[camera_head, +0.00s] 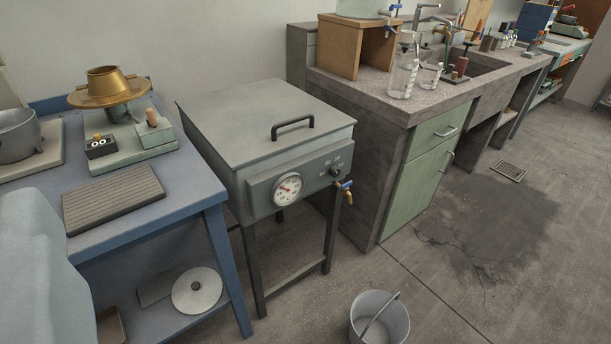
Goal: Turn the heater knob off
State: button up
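The heater (262,112) is a grey-green metal box with a flat lid and a dark handle, on a dark-legged stand in the middle of the view. Its front panel has a round white dial gauge (288,189) with a red needle. A small dark knob (335,172) sits near the panel's right end, with small pale markings around it. Its setting is too small to read. My gripper is not in view.
A blue table (190,197) with a brass-topped device (108,88) and a ribbed plate (113,198) stands left of the heater. A concrete sink bench (345,190) with green drawers stands close on the right. A metal bucket (378,320) is on the floor in front. The floor at right is open.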

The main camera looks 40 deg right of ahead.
aim_at(334, 171)
jog(key=z, duration=1.2)
